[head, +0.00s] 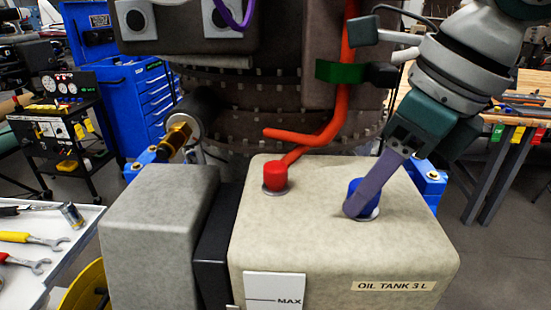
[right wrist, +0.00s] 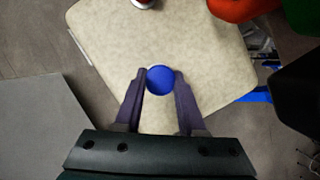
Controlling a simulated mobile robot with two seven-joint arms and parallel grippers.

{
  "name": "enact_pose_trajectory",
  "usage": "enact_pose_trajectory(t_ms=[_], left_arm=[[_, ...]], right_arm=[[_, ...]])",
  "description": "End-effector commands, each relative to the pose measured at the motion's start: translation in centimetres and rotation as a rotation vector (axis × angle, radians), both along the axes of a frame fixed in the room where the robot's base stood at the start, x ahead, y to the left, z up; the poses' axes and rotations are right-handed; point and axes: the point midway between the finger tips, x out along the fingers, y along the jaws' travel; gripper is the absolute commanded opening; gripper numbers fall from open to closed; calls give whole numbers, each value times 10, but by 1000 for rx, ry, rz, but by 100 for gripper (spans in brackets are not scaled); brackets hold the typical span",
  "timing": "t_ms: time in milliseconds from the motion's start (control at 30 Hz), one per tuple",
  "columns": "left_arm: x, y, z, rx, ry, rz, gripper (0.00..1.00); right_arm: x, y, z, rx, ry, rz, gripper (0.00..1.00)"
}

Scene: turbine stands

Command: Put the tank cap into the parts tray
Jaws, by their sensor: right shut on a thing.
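A blue cap (head: 363,194) sits on the right part of the beige oil tank (head: 300,230), on a pale metal neck. My right gripper (head: 358,207) reaches down to it from the upper right, its purple fingers shut on the cap. In the right wrist view the blue cap (right wrist: 160,79) lies between the two fingertips, one on each side. A red cap (head: 275,176) sits on the tank's left part. A light tray-like surface (head: 75,262) at the left edge holds tools; I cannot tell whether it is the parts tray. My left gripper is not in view.
A bent red pipe (head: 349,90) rises behind the tank. A grey box (head: 155,235) stands left of the tank. Wrenches (head: 30,240) and a metal socket (head: 71,215) lie at far left. A workbench (head: 510,110) stands at back right.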

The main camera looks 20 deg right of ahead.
Motion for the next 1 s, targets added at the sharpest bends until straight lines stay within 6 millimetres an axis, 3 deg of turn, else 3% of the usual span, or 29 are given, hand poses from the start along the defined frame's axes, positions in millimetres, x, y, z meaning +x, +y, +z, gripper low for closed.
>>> enact_pose_trajectory(t_ms=[1000], left_arm=[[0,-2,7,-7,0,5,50]], right_arm=[[0,0,12,0,-1,0,0]])
